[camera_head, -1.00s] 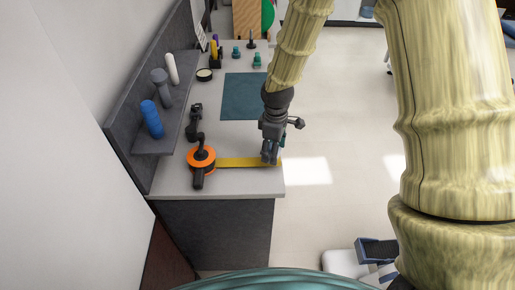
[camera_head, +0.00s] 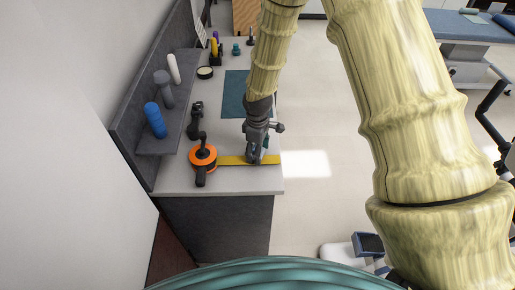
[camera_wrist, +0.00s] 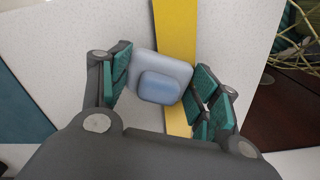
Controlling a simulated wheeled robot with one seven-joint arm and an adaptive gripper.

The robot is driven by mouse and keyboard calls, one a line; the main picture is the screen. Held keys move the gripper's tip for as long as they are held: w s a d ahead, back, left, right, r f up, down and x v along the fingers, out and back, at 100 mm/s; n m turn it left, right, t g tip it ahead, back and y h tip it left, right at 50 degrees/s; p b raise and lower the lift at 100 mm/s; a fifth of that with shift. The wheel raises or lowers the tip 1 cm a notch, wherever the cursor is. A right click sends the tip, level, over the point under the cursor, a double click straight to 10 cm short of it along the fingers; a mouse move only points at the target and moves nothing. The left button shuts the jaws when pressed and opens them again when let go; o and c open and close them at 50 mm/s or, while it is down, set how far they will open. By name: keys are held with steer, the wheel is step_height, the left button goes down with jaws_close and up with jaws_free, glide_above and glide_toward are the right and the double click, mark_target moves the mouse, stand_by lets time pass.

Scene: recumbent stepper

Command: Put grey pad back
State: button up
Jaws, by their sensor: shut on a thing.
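The grey pad (camera_wrist: 176,68) shows in the wrist view as a small, pale blue-grey square block with a rounded raised face. It sits between the teal-lined fingers of my gripper (camera_wrist: 165,88), which are shut on it. Behind it run a yellow strip (camera_wrist: 177,25) and the pale counter top. In the head view my gripper (camera_head: 256,159) points down over the yellow strip (camera_head: 270,159) near the counter's right edge. The pad cannot be made out clearly there, and its height above the counter is hard to tell.
An orange disc with a black handle (camera_head: 203,157) stands on the counter (camera_head: 235,181) at the strip's left end. A teal mat (camera_head: 233,92) lies farther back. A grey shelf on the left holds a blue roller (camera_head: 154,119). Open floor lies to the right.

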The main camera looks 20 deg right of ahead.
steer(key=o, duration=0.9)
steer(key=shift+f, duration=0.1)
step_height(320, 180, up, 12)
steer(key=b, duration=0.4)
stand_by(0.5)
